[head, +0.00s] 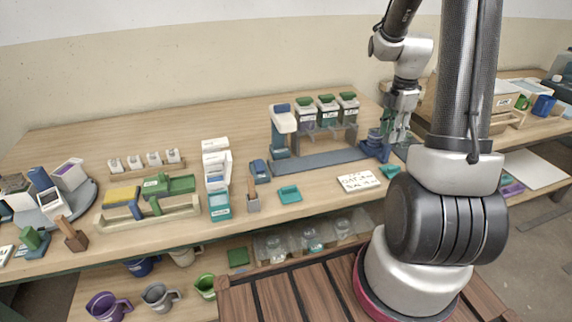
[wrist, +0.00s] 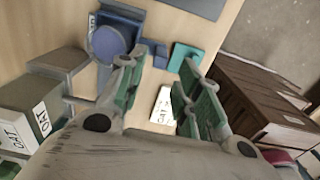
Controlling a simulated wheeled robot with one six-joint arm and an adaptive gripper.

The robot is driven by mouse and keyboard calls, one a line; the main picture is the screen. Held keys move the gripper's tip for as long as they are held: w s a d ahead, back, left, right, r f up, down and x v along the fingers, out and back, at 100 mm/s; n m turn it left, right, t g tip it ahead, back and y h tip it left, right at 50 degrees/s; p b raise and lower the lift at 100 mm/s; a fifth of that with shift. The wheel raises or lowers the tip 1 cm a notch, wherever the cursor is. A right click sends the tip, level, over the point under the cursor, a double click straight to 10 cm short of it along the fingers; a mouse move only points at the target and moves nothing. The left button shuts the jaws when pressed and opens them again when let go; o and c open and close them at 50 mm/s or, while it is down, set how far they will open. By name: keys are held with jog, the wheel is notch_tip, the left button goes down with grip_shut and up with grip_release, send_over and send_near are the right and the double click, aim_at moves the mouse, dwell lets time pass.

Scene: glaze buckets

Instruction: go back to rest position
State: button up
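My gripper (head: 398,128) hangs fingers down over the right end of the bench in the head view. In the wrist view my gripper (wrist: 165,75) has its two green-padded fingers spread apart, with nothing held between them. Below the gap show the wooden bench top, a white lettered card (wrist: 163,108) and a teal block (wrist: 184,57). A blue round-topped piece (wrist: 108,43) lies beyond the left finger, and it also shows close to my gripper in the head view (head: 375,146). Whether the fingers touch it is unclear.
A rack holds several green-lidded jars (head: 327,110) behind a blue-grey base strip (head: 318,160). A teal tray (head: 289,194) and the lettered card (head: 361,181) lie near the front edge. Jugs (head: 160,296) stand on the lower shelf. The back left bench top is clear.

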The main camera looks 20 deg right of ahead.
jog(key=shift+r, duration=0.3)
jog(key=shift+s+m, duration=0.15)
jog(key=shift+m, duration=0.95)
jog(key=s+a+r+m+t, duration=0.4)
jog(key=s+a+r+m, duration=1.1)
jog(key=s+r, duration=0.3)
jog(key=shift+s+a+r+m, duration=0.35)
jog(key=shift+a+m, duration=0.05)
jog(key=shift+a, duration=0.25)
